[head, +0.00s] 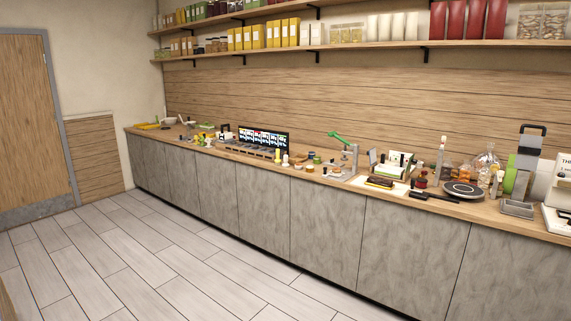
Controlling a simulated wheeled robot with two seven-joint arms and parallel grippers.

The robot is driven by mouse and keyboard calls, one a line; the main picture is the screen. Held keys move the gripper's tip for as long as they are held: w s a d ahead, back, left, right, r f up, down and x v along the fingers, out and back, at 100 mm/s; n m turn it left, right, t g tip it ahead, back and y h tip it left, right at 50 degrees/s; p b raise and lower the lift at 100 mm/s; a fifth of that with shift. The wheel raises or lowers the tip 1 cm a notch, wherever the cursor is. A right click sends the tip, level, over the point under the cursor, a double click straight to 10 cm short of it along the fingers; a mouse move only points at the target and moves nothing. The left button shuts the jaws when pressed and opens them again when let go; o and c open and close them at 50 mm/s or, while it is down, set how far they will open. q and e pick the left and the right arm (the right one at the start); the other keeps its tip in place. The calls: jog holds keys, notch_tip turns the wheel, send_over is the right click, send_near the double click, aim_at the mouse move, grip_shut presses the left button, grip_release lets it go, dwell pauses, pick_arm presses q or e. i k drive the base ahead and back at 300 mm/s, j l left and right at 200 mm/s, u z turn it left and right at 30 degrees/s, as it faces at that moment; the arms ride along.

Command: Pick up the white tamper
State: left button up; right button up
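A small white upright item (285,160) stands on the long wooden counter (228,154), in front of the right end of a dark rack with a lit picture panel (262,139). It could be the white tamper, but it is too small to be sure. A yellow upright item (277,155) of similar size stands just left of it. Neither of my grippers is in view.
Grey cabinets (265,208) form the counter's front, with open tiled floor (165,255) before them. A green-handled press (340,138), a tray (378,184) and a round dark plate (463,189) crowd the right. Shelves hang above. A door (35,120) is at left.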

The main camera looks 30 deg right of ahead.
aim_at(286, 158)
jog(key=z, duration=1.3)
jog(key=i+u, duration=0.35)
jog(key=i, duration=2.35)
